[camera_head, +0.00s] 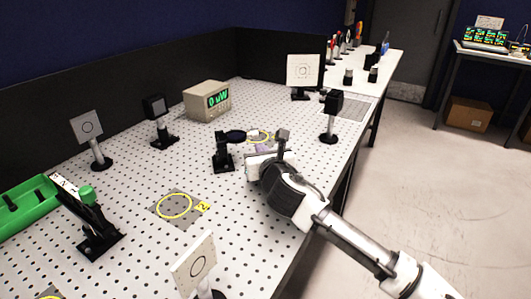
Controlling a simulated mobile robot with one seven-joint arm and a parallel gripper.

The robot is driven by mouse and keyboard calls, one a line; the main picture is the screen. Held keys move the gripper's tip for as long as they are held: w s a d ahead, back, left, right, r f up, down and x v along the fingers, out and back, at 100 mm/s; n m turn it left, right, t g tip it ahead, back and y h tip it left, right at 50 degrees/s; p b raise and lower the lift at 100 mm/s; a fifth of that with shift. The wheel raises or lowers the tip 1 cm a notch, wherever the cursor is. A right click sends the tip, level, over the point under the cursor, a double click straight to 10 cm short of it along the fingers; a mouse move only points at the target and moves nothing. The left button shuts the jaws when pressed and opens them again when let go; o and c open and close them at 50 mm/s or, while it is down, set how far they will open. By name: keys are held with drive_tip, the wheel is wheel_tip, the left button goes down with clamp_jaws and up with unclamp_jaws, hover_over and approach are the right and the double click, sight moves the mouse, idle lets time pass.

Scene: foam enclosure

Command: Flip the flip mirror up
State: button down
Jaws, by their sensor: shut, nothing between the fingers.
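A dark round disk (235,136) lies nearly flat beside a short black mount (222,155) near the middle of the perforated table; it looks like the flip mirror folded down, though its hinge is too small to make out. My gripper (257,157) reaches in from the lower right and is low over the table, just right of the black mount. Its fingers are small and partly hidden by the hand, but they look shut and empty. I cannot tell whether they touch the mount or the disk.
A black post-mounted device (331,110) stands to the right, and a grey power meter (207,100) behind. A white target card (193,262) stands in front. A green-knobbed mount (97,225) is at the left.

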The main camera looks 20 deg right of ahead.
drive_tip(key=shift+w+d+f, duration=0.1)
drive_tip(key=shift+w+d, duration=0.05)
drive_tip(key=shift+w, duration=0.7)
drive_tip(key=shift+w+d+f, duration=0.1)
drive_tip(key=shift+w, duration=0.75)
drive_tip(key=shift+p, duration=0.3)
